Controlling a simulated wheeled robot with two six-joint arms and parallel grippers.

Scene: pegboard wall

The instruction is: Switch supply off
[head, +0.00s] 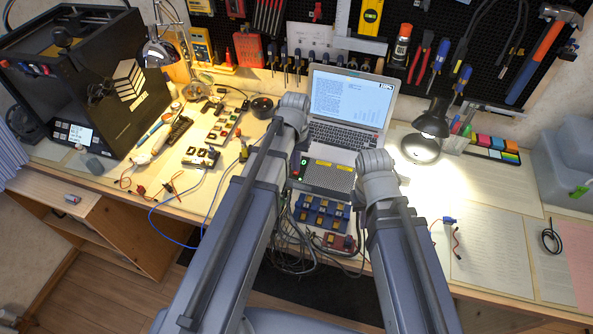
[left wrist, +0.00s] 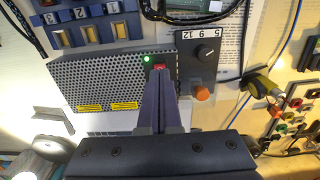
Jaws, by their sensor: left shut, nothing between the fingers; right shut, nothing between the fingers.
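The supply (head: 330,178) is a grey perforated metal box with yellow labels, lying in front of the laptop. It also shows in the left wrist view (left wrist: 100,82). Its green light (left wrist: 146,59) is lit. Beside the light is a small red switch (left wrist: 160,67). My left gripper (left wrist: 160,73) is shut and empty, its fingertips at the red switch and partly covering it. I cannot tell whether they touch it or which way it is set. My right gripper does not show in either view.
A dark panel with a knob (left wrist: 207,52) and an orange button (left wrist: 202,93) sits beside the switch. Blue modules (head: 322,212) and cables crowd the supply's near side. The open laptop (head: 345,105) stands behind it. Papers lie on the right of the bench.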

